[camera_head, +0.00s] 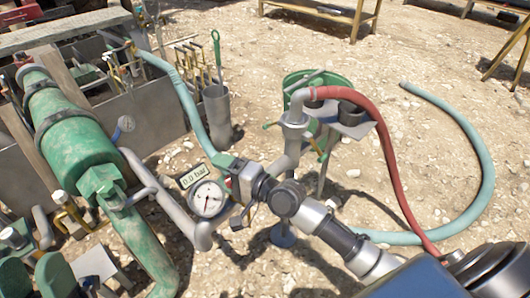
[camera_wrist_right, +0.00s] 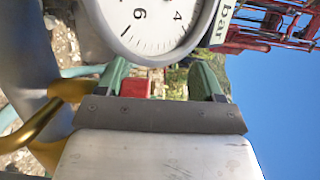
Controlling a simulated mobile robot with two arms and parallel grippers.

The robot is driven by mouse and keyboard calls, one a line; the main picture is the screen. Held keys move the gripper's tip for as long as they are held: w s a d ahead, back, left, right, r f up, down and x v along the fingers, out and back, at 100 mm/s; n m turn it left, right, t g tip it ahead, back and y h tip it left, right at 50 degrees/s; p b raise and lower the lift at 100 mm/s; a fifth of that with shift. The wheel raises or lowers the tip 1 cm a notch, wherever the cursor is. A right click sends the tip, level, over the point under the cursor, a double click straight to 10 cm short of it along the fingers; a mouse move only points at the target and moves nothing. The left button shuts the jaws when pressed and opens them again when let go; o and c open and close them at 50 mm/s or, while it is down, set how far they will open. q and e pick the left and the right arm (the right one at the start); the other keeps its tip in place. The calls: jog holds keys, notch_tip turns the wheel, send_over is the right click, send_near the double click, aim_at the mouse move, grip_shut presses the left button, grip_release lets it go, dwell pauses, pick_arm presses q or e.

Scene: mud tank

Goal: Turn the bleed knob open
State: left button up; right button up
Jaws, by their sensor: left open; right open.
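The pressure gauge (camera_head: 208,198) has a white round dial, and a readout (camera_head: 194,177) above it shows 0.0 bar. My right gripper (camera_head: 226,162) is by the pipework just above and right of the gauge. In the right wrist view its green fingers (camera_wrist_right: 160,80) are apart, with the gauge dial (camera_wrist_right: 152,18) close in front. A small red part (camera_wrist_right: 135,88) shows between the fingers, nearer one of them; I cannot tell whether it touches or whether it is the bleed knob. In the head view my arm and gripper hide this spot. My left gripper is not identifiable.
A green cylinder (camera_head: 75,140) and grey pipes fill the left. A red hose (camera_head: 385,140) and a teal hose (camera_head: 485,165) curve at the right. A brass bar (camera_wrist_right: 30,125) is beside the gripper in the wrist view.

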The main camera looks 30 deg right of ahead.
jog(key=o, duration=0.5)
jog(key=r, duration=0.1)
jog(key=d+r+p, duration=0.1)
jog(key=r, duration=0.1)
jog(key=shift+s+r, duration=0.15)
jog(key=shift+s, duration=0.05)
jog(key=shift+o, duration=0.5)
jog(key=shift+s+d+r+p, duration=0.7)
jog(key=shift+s+d+r, duration=0.35)
jog(key=shift+d, duration=0.2)
jog(key=shift+s+d+r, duration=0.5)
jog(key=shift+s+d, duration=0.05)
jog(key=shift+s, duration=0.05)
jog(key=s+d, duration=0.1)
jog(key=s+d+r, duration=0.1)
jog(key=s, duration=0.1)
jog(key=s+d+r+p, duration=0.1)
jog(key=shift+s+d+r, duration=0.15)
jog(key=shift+s+r, duration=0.05)
jog(key=shift+r, duration=0.05)
jog(key=c, duration=0.6)
pick_arm(q)
jog(key=w+f+g+y, duration=0.3)
jog(key=w+f+g, duration=0.3)
jog(key=f+g, duration=0.2)
jog(key=shift+g+y, duration=0.3)
jog(key=shift+g, duration=0.5)
pick_arm(e)
jog(key=shift+s+d+r, duration=0.15)
jog(key=shift+s+d, duration=0.05)
